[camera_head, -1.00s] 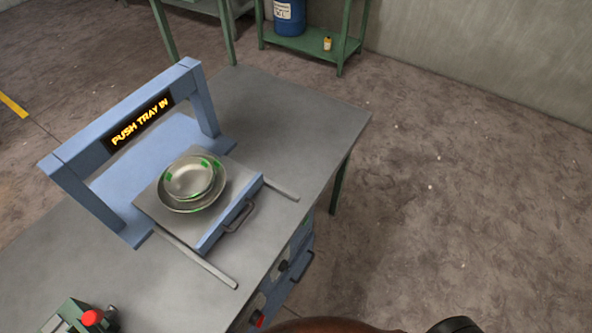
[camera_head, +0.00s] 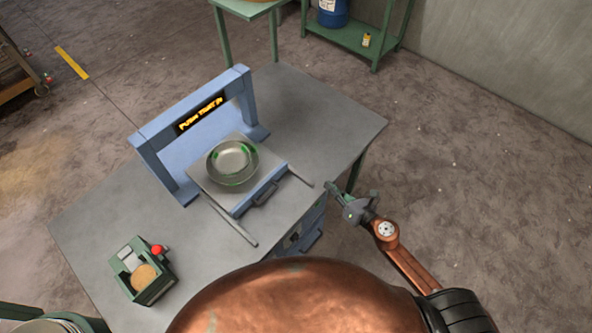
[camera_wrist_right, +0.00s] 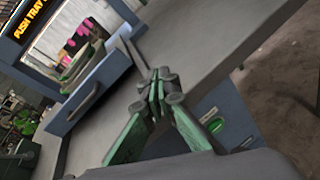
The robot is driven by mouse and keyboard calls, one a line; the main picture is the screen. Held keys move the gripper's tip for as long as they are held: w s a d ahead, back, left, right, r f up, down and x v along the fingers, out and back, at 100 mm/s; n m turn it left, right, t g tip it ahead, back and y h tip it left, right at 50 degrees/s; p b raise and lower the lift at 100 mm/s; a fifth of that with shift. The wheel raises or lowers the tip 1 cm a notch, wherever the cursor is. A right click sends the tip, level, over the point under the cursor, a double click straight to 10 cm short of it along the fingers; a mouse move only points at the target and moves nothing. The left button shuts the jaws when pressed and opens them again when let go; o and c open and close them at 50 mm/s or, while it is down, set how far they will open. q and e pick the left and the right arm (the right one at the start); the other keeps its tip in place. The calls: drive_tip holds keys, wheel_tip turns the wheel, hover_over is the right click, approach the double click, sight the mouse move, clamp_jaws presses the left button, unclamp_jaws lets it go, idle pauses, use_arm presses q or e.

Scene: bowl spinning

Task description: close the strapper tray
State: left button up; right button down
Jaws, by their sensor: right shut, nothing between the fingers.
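The strapper (camera_head: 165,125) is a blue frame on the grey table, with a lit sign reading "PUSH TRAY IN". Its tray (camera_head: 205,182) is pulled out toward the front of the table, with a blue front panel and a dark handle (camera_head: 265,194). Stacked metal bowls (camera_head: 232,161) with green marks sit on the tray. My right gripper (camera_head: 332,187) is off the table's right edge, to the right of the tray and apart from it. In the right wrist view its fingers (camera_wrist_right: 158,82) are together and empty, with the tray handle (camera_wrist_right: 84,103) to their left. My left gripper is not in view.
Two rails (camera_head: 233,222) stick out on either side of the tray. A green box with a red button (camera_head: 157,250) stands at the table's front left. A green shelf with a blue drum (camera_head: 332,12) stands behind. Bare table lies right of the strapper.

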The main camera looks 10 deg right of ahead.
drive_tip(key=s+a+r+n+g+y+p, duration=0.1)
drive_tip(key=s+a+r+n+g+y, duration=0.15)
drive_tip(key=a+r+n, duration=0.35)
drive_tip(key=n+p, duration=0.1)
drive_tip(key=p, duration=0.1)
approach(284, 171)
drive_tip(key=shift+h, duration=0.25)
drive_tip(key=x, duration=0.6)
drive_tip(key=shift+a+r, duration=0.15)
drive_tip(key=shift+a, duration=0.2)
drive_tip(key=shift+t, duration=0.25)
